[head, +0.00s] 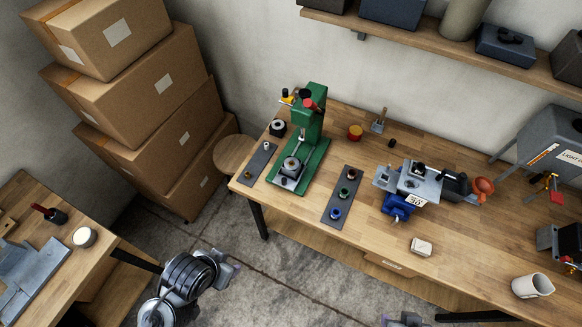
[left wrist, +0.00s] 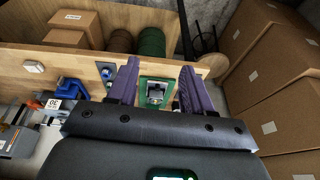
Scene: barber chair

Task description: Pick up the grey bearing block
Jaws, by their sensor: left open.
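The grey bearing block (head: 291,168) appears to be the small block with a round opening on the base of the green press (head: 314,158). In the left wrist view a grey block (left wrist: 155,93) shows on the green base, between my fingers in the picture but well beyond them. My left gripper (head: 231,270) is in front of the table over the floor, apart from the block. Its two purple fingers (left wrist: 158,78) are spread and empty. My right gripper (head: 402,320) shows only in part at the bottom edge of the head view; its jaws cannot be made out.
Dark mats (head: 341,196) with small parts lie beside the press. A blue vise (head: 398,207), a white block (head: 421,246) and a mug (head: 532,286) stand to the right. Stacked cartons (head: 150,90) and a round stool (head: 238,155) are left of the table. Open floor lies before it.

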